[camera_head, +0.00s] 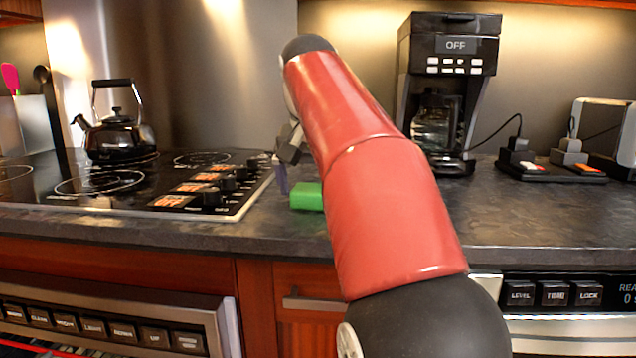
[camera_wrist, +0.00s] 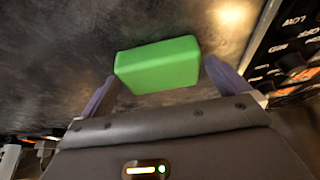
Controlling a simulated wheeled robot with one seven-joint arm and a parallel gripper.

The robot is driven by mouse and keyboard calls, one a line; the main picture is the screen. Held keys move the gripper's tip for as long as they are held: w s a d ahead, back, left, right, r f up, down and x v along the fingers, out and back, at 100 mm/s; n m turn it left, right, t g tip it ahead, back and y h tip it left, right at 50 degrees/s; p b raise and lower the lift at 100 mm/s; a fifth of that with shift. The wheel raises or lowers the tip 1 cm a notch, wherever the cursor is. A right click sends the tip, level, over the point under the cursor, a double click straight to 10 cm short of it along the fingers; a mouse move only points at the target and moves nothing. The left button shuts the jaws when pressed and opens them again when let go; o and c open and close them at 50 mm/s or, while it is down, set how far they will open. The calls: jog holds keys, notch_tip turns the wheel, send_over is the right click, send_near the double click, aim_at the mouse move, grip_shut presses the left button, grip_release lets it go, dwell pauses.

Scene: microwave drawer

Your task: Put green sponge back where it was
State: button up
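The green sponge (camera_head: 307,196) lies on the dark countertop just right of the stove; my red arm hides its right part in the head view. In the wrist view the sponge (camera_wrist: 158,65) is a green block beyond and between my fingers. My gripper (camera_wrist: 160,90) is open, with one purple-grey finger on each side of the sponge. The right finger is close to the sponge's end; I cannot tell whether it touches. In the head view my gripper (camera_head: 281,175) is partly hidden by the arm, with a finger pointing down beside the sponge.
The stove (camera_head: 120,185) with knobs and a black kettle (camera_head: 118,135) is at left. A coffee maker (camera_head: 445,90) stands behind on the right, with plugs (camera_head: 540,160) and a toaster-like appliance (camera_head: 605,130) farther right. The countertop (camera_head: 540,220) at right front is clear.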

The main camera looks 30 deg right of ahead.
aim_at(317, 193)
jog(key=shift+f+b, duration=0.15)
jog(key=shift+b, duration=0.25)
jog(key=p+v, duration=0.1)
jog(key=v, duration=0.1)
jog(key=p+v, duration=0.1)
jog(key=v, duration=0.1)
jog(key=p+v, duration=0.1)
jog(key=v, duration=0.2)
jog(key=shift+w+d+r, duration=0.2)
jog(key=shift+d+r, duration=0.05)
jog(key=shift+d, duration=0.05)
jog(key=shift+s+a+r+p, duration=0.2)
jog(key=shift+r+p, duration=0.1)
jog(key=shift+r, duration=0.1)
jog(key=shift+s, duration=0.1)
